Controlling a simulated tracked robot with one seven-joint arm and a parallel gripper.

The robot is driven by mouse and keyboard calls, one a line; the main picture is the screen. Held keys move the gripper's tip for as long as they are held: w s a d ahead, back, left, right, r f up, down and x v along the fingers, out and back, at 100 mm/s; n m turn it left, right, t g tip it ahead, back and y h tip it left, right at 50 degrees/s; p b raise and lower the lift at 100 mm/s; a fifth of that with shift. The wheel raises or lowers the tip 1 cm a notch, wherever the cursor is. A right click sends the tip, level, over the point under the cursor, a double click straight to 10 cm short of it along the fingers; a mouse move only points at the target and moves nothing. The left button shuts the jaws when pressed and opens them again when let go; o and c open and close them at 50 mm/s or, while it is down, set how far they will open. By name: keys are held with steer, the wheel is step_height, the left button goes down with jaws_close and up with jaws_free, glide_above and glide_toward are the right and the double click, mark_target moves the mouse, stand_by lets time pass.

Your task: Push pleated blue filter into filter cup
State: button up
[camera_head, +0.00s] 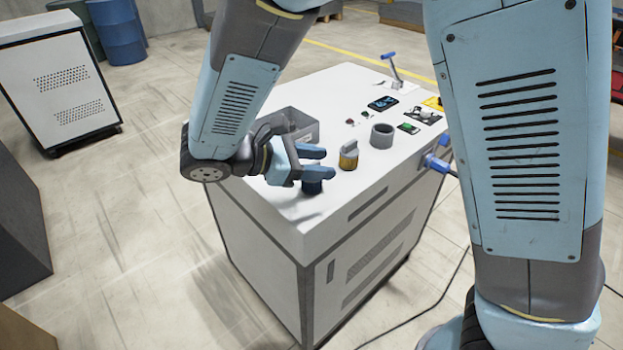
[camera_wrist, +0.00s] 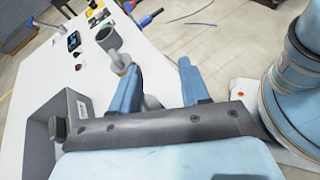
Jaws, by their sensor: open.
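My gripper (camera_head: 329,162) is open over the near left part of the white cabinet top, its two blue fingers apart. In the wrist view its fingers (camera_wrist: 158,66) are spread with white tabletop between their tips. A short dark blue cylinder, probably the pleated blue filter (camera_head: 312,187), stands just under the lower finger in the head view, partly hidden by it. Contact cannot be told, nor can its pleats be seen. A grey open-topped cylinder, probably the filter cup (camera_head: 382,136), stands farther right; it also shows in the wrist view (camera_wrist: 107,37).
A yellow and grey piece (camera_head: 348,155) stands between the fingers and the grey cylinder. A grey bin (camera_head: 299,123) is behind my gripper. A dark tablet (camera_head: 382,104), small parts and a blue-handled lever (camera_head: 392,66) lie toward the far end. The near corner is clear.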

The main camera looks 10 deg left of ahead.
steer(key=s+a+f+n+t, duration=0.2)
steer(key=s+a+n+t, duration=0.15)
steer(key=a, duration=0.25)
steer(key=s+a+f+n+t, duration=0.3)
steer(key=a+t, duration=0.1)
steer(key=a, duration=0.2)
steer(key=x, duration=1.4)
steer(key=shift+s+d, duration=0.1)
steer(key=shift+s, duration=0.1)
steer(key=shift+f, duration=0.1)
jaws_close()
